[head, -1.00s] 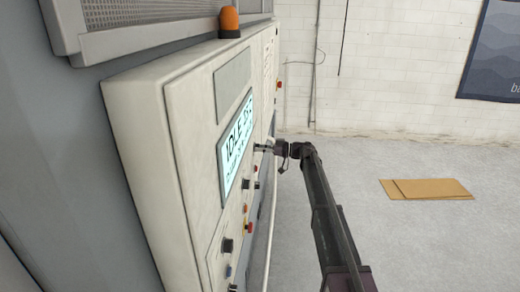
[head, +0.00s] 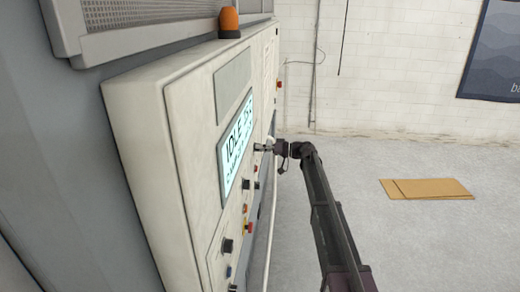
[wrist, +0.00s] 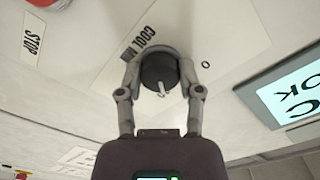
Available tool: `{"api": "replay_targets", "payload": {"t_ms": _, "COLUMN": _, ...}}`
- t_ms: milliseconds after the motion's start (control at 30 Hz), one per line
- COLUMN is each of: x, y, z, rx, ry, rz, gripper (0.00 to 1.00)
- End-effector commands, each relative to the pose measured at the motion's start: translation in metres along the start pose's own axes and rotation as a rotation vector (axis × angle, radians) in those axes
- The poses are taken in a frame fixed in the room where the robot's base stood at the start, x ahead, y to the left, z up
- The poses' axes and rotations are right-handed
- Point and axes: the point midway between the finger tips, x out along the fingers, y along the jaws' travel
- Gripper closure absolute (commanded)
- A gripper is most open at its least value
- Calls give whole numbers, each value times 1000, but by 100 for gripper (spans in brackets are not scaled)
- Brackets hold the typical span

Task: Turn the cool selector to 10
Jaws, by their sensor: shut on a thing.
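The cool selector is a round dark knob (wrist: 158,72) with a pale pointer, on the cream panel in the wrist view. The pointer faces down in that picture, toward my gripper's body. A label (wrist: 140,43) reading "COOL M", partly hidden, is beside the knob at upper left. In the head view, my gripper (head: 262,148) reaches the panel just right of the display; the knob is too small to make out there.
The lit display (head: 237,147) reads "IDLE". Several other knobs and buttons, including a red one (head: 249,228), sit lower on the panel. An orange beacon (head: 229,22) stands on top. Flat cardboard (head: 426,189) lies on the open floor at right.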

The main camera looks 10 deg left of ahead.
Motion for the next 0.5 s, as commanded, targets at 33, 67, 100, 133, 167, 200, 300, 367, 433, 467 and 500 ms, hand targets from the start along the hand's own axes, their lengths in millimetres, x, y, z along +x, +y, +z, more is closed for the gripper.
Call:
{"api": "replay_targets", "payload": {"t_ms": 33, "x": 1, "y": 0, "z": -1, "rx": 22, "ry": 2, "rz": -1, "gripper": 100}}
{"api": "replay_targets", "payload": {"t_ms": 67, "x": 1, "y": 0, "z": -1, "rx": 34, "ry": 2, "rz": -1, "gripper": 100}}
{"api": "replay_targets", "payload": {"t_ms": 100, "x": 1, "y": 0, "z": -1, "rx": 49, "ry": 1, "rz": -1, "gripper": 100}}
{"api": "replay_targets", "payload": {"t_ms": 133, "x": 1, "y": 0, "z": -1, "rx": 58, "ry": 1, "rz": -1, "gripper": 100}}
{"api": "replay_targets", "payload": {"t_ms": 167, "x": 1, "y": 0, "z": -1, "rx": 66, "ry": 1, "rz": -1, "gripper": 100}}
{"api": "replay_targets", "payload": {"t_ms": 200, "x": 1, "y": 0, "z": -1, "rx": 75, "ry": 1, "rz": -1, "gripper": 100}}
{"api": "replay_targets", "payload": {"t_ms": 300, "x": 1, "y": 0, "z": -1, "rx": 88, "ry": 1, "rz": -1, "gripper": 100}}
{"api": "replay_targets", "payload": {"t_ms": 367, "x": 1, "y": 0, "z": -1, "rx": 92, "ry": 1, "rz": -1, "gripper": 100}}
{"api": "replay_targets", "payload": {"t_ms": 433, "x": 1, "y": 0, "z": -1, "rx": 93, "ry": 1, "rz": -1, "gripper": 100}}
{"api": "replay_targets", "payload": {"t_ms": 467, "x": 1, "y": 0, "z": -1, "rx": 93, "ry": 1, "rz": -1, "gripper": 100}}
{"api": "replay_targets", "payload": {"t_ms": 500, "x": 1, "y": 0, "z": -1, "rx": 93, "ry": 1, "rz": -1, "gripper": 100}}
